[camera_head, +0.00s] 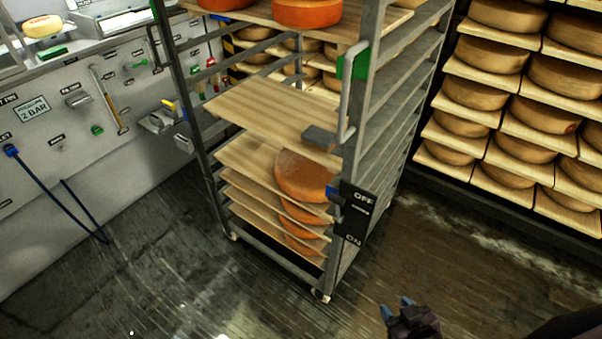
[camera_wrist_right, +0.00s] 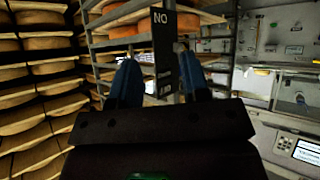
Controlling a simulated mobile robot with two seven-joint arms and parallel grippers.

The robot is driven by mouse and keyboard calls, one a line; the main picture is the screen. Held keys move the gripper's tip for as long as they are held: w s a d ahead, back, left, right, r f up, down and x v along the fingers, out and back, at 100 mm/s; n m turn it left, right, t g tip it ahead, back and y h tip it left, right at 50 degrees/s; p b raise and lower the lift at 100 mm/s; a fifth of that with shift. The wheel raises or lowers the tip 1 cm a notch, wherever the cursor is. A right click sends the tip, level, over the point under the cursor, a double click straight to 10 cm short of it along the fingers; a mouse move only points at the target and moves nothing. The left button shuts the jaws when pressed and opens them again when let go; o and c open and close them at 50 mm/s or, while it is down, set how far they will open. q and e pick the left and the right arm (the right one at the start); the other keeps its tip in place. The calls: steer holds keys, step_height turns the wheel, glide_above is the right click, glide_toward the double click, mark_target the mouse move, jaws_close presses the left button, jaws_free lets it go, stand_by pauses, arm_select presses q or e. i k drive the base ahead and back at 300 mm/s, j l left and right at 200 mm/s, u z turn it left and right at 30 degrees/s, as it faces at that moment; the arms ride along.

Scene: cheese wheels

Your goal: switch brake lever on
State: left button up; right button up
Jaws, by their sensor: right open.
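The brake lever (camera_head: 333,192) shows as a small blue handle on the front corner post of the metal cheese trolley. It sits beside the upper, OFF end of a black plate (camera_head: 353,212) marked OFF and ON. My right gripper (camera_head: 396,306) has blue fingertips and is at the bottom of the head view, below and right of the plate, apart from the lever. In the right wrist view my right gripper (camera_wrist_right: 160,68) is open, with the black plate (camera_wrist_right: 165,45) upside down beyond its fingers. I cannot make out the lever there. My left gripper is not in view.
The trolley carries wooden shelves (camera_head: 270,110) and orange cheese wheels (camera_head: 302,175). A shelving wall of cheese wheels (camera_head: 475,93) stands at the right. A grey wall panel with hoses and switches (camera_head: 95,130) is at the left. Wet floor (camera_head: 250,300) in front is clear.

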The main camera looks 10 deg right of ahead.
mark_target(339, 201)
steer(key=z, duration=0.65)
steer(key=i+j+z, duration=0.1)
steer(key=z, duration=0.65)
steer(key=j+z, duration=0.25)
steer(key=j, duration=0.2)
steer(key=j+z, duration=0.3)
steer(key=j, duration=0.15)
steer(key=j+z, duration=0.1)
steer(key=j, duration=0.35)
steer(key=k+j+z, duration=0.1)
steer(key=j, duration=0.35)
steer(key=k+j+z, duration=0.1)
steer(key=j, duration=0.3)
steer(key=j+z, duration=0.1)
steer(key=j, duration=0.35)
steer(key=k+j, duration=0.1)
steer(key=j, duration=0.35)
steer(key=k+j, duration=0.1)
steer(key=j, duration=0.3)
steer(key=k+j, duration=0.1)
steer(key=j, duration=0.35)
steer(key=k+j, duration=0.1)
steer(key=j, duration=0.35)
steer(key=k+j, duration=0.1)
steer(key=j, duration=0.3)
